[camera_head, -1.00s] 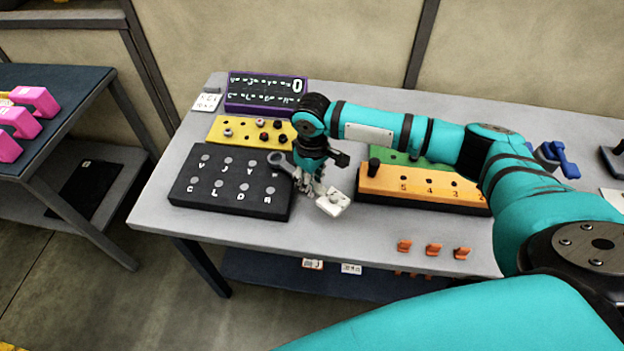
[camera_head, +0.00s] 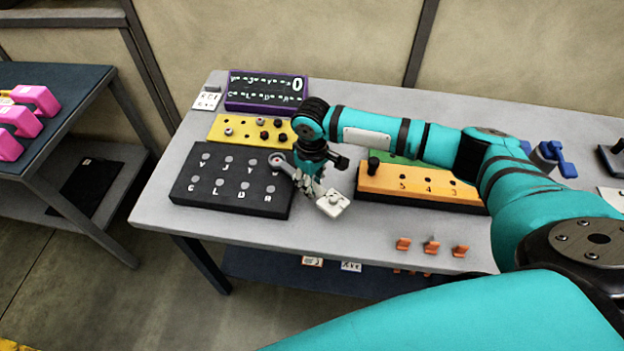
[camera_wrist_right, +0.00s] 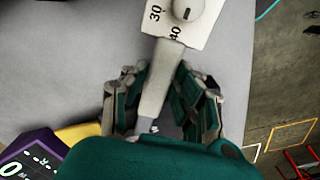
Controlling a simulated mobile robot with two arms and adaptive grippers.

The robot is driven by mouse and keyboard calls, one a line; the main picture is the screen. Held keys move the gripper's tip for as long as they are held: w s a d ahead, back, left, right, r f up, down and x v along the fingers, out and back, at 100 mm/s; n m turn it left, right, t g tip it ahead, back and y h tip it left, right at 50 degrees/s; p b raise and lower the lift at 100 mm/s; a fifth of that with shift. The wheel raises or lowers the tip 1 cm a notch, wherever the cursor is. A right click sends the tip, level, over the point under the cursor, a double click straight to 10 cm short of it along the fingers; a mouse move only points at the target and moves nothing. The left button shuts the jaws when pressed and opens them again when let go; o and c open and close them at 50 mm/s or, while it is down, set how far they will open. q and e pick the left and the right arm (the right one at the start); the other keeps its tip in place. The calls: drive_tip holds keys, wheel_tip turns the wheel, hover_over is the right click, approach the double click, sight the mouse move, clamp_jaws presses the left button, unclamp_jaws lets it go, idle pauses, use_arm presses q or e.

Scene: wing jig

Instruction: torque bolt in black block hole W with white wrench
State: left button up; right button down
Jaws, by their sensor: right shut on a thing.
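The black block (camera_head: 228,200) lies at the left of the table, with two rows of lettered, grey-topped holes. My right gripper (camera_head: 308,186) is shut on the handle of the white wrench (camera_head: 333,203), at the block's right edge. The wrench's ring end is over the block's upper right hole, where the letter is hidden. Whether the ring sits around a bolt or above it I cannot tell. In the right wrist view the fingers (camera_wrist_right: 163,100) flank the grey handle, and the white end (camera_wrist_right: 183,22) carries a knob and the numbers 30 and 40. My left gripper is out of view.
A yellow block (camera_head: 228,131) with bolts and a purple-framed display (camera_head: 265,92) stand behind the black block. An orange block (camera_head: 420,184) with a green one (camera_head: 400,157) behind it stands to the right. The table front is clear up to the orange clips (camera_head: 431,246).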

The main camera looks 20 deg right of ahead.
drive_tip(key=shift+f, duration=0.15)
drive_tip(key=shift+a+m+p, duration=0.3)
drive_tip(key=shift+a+p, duration=0.05)
drive_tip(key=shift+p, duration=0.2)
drive_tip(key=shift+s+a+m+p, duration=0.25)
drive_tip(key=shift+a+m+p, duration=0.4)
drive_tip(key=shift+p, duration=0.2)
drive_tip(key=shift+s+a+f+m, duration=0.1)
drive_tip(key=shift+a+f+m, duration=0.05)
drive_tip(key=shift+a+m, duration=0.15)
drive_tip(key=shift+a+m+p, duration=0.25)
drive_tip(key=shift+a+p, duration=0.15)
drive_tip(key=shift+p, duration=0.35)
drive_tip(key=shift+a+m+p, duration=0.7)
drive_tip(key=shift+a, duration=0.1)
drive_tip(key=shift+a+f, duration=0.1)
drive_tip(key=shift+a, duration=0.05)
